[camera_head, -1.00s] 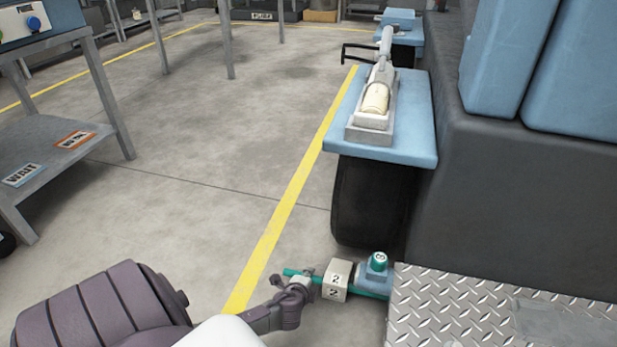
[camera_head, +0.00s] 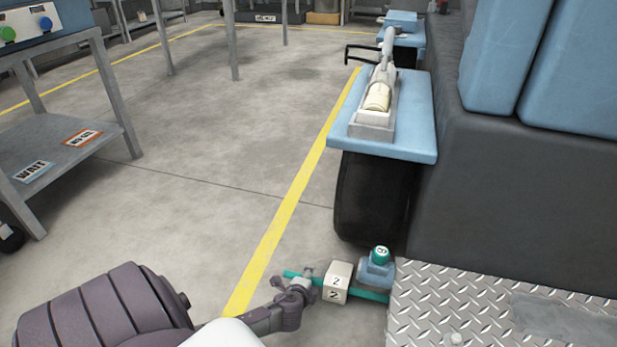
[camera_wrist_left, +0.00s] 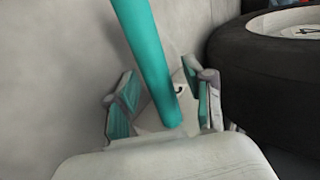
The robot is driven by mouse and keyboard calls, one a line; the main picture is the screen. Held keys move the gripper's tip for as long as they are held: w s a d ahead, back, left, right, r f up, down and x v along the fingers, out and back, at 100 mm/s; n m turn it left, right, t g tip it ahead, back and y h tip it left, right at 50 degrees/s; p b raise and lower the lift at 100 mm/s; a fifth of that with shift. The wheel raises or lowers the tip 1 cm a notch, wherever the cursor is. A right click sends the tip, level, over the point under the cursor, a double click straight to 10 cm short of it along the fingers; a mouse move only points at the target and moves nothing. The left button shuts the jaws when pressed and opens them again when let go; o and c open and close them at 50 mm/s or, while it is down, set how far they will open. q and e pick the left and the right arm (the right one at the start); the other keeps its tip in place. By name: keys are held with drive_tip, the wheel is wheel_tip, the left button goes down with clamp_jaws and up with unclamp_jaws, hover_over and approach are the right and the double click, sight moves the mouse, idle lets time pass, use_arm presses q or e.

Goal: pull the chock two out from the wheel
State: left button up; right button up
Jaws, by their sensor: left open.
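Chock two is a cream block (camera_head: 336,282) marked "2", on the floor in front of the dark wheel (camera_head: 372,200). A teal bar (camera_head: 372,293) shows on its right, and a teal end shows on its left beside my gripper. My left gripper (camera_head: 297,286) is at the left side of the block. In the left wrist view, the open fingers (camera_wrist_left: 163,103) stand on either side of the teal bar (camera_wrist_left: 147,55), with the cream block (camera_wrist_left: 181,88) just behind it. Whether a finger touches the bar, I cannot tell. The wheel (camera_wrist_left: 260,75) shows at right. My right gripper is not in view.
A blue piece with a teal cap (camera_head: 380,254) stands right of the block. A diamond-plate step (camera_head: 470,300) lies at the lower right. A blue fender (camera_head: 410,100) overhangs the wheel. The floor (camera_head: 190,210) to the left is clear up to a grey table (camera_head: 75,140).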

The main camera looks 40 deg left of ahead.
use_arm(q)
drive_tip(key=v, duration=1.2)
idle(0.3)
